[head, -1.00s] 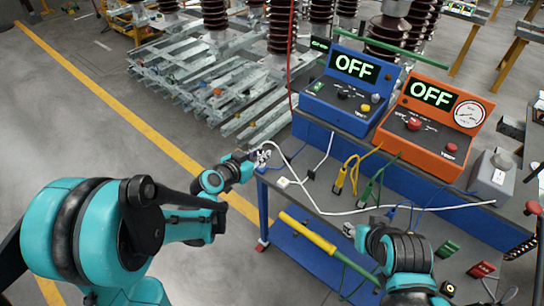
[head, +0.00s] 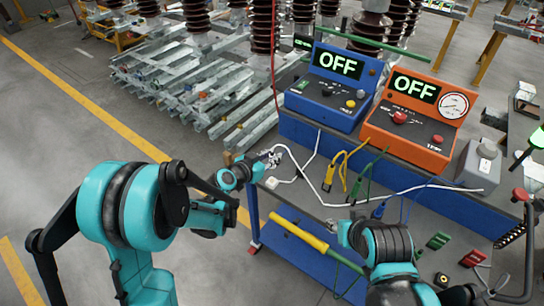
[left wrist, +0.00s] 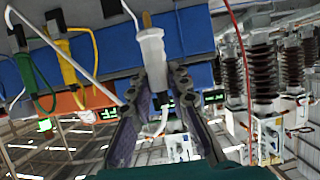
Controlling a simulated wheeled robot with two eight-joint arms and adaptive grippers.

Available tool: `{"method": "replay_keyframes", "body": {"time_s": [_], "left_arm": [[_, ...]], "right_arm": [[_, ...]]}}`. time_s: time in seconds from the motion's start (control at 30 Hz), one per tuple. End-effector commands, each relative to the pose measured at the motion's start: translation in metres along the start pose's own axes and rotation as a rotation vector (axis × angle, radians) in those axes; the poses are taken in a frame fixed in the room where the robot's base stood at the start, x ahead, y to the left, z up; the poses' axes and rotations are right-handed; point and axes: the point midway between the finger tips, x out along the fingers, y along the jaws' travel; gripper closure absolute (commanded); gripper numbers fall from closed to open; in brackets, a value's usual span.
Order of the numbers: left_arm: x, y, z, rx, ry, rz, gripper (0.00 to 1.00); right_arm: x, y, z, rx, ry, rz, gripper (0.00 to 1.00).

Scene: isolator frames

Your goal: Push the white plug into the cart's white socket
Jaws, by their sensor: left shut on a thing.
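My left gripper (head: 272,158) is at the cart's near left corner in the head view, shut on the white plug. The plug is tiny there; in the left wrist view the white plug (left wrist: 152,55) is a pale cylinder between the two fingers (left wrist: 160,105). A white cable runs from it across the cart top. The small white block that looks like the socket (head: 271,183) lies on the grey cart top (head: 300,190), just below the gripper in the picture and apart from it. My right gripper (head: 338,230) is above the cart's front edge; its fingers are too small to judge.
A blue OFF box (head: 330,90) and an orange OFF box (head: 410,115) stand at the cart's back. Yellow (head: 340,172), green and blue plugs with cables lie before them.

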Motion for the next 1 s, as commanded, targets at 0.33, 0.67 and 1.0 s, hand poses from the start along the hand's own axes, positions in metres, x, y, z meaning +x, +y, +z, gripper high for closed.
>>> {"method": "replay_keyframes", "body": {"time_s": [0.33, 0.67, 1.0], "left_arm": [[0.015, 0.000, 0.035, 0.000, 0.000, 0.000, 1.00], [0.021, 0.000, 0.050, 0.000, 0.000, 0.000, 1.00], [0.020, 0.000, 0.049, 0.000, 0.000, 0.000, 1.00]], "right_arm": [[0.029, 0.000, 0.021, 0.000, 0.000, 0.000, 0.60], [0.041, 0.000, 0.029, 0.000, 0.000, 0.000, 0.60], [0.040, 0.000, 0.029, 0.000, 0.000, 0.000, 0.60]]}}
